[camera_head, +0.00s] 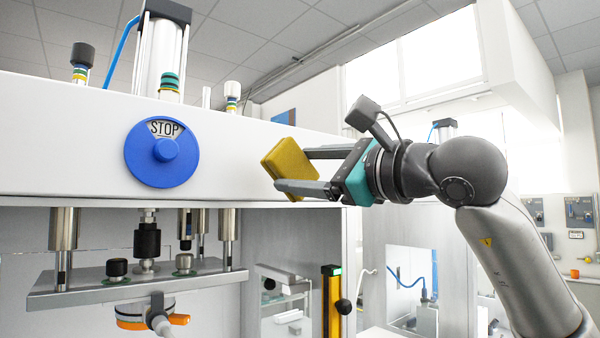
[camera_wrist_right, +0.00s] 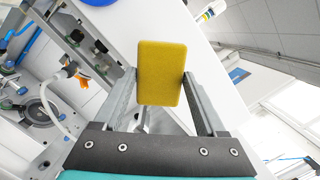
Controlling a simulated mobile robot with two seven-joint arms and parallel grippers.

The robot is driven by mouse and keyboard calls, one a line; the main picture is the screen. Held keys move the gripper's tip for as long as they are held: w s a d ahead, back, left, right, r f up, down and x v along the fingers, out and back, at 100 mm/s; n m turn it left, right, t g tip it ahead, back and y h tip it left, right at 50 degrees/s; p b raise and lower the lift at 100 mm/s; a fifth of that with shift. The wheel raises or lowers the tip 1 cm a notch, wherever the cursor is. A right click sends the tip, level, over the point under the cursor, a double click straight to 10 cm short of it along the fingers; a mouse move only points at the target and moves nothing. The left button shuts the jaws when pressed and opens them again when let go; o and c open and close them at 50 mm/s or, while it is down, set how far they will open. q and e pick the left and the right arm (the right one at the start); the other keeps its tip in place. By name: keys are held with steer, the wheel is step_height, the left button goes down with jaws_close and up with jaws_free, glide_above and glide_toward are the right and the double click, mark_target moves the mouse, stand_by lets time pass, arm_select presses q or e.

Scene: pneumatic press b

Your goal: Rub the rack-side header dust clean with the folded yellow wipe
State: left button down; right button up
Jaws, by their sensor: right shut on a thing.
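The folded yellow wipe (camera_head: 288,165) is between the fingers of my right gripper (camera_head: 303,172), in front of the right part of the white header (camera_head: 235,155). My right gripper is shut on it; the wipe also shows upright between the fingers in the right wrist view (camera_wrist_right: 162,72). I cannot tell whether the wipe touches the header. No dust can be made out on the header face that shows; the wipe and fingers cover part of it. My left gripper is in neither view.
A blue STOP knob (camera_head: 162,152) sits on the header left of the wipe. Below the header are steel columns and a press plate (camera_head: 140,285). A yellow-and-black post (camera_head: 331,302) stands below my right gripper. Open room lies right of the header's end.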

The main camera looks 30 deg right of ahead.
steer(key=shift+b+v, duration=0.45)
steer(key=shift+v, duration=1.05)
steer(key=shift+a+r, duration=0.1)
steer(key=shift+a, duration=0.15)
